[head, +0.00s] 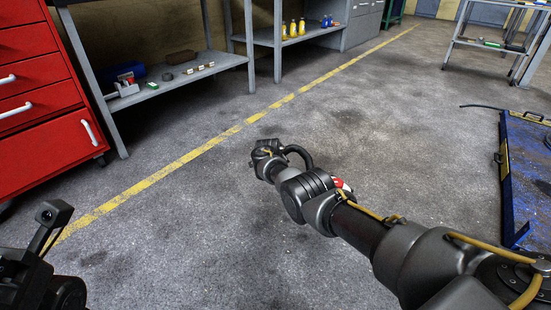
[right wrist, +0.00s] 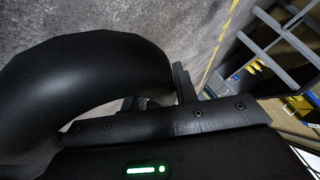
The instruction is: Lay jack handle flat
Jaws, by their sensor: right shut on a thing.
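My right arm reaches in from the right in the head view, with its gripper (head: 266,150) low over the concrete floor. A black curved bar (head: 301,152), which looks like the jack handle, arches from beside this gripper back toward my wrist. In the right wrist view the same thick dark bar (right wrist: 85,65) bends across the left side and runs down to the right gripper (right wrist: 157,95), which is shut on it. The bar's far end and the jack body are not clearly seen. My left gripper (head: 48,230) is partly seen at the lower left; its jaws are unclear.
A red drawer cabinet (head: 50,85) and a grey shelf (head: 170,88) stand at the left. A yellow line (head: 185,160) crosses the floor. A blue-and-yellow lift platform (head: 525,180) lies at the right edge. A grey cart (head: 490,45) stands behind. The middle floor is clear.

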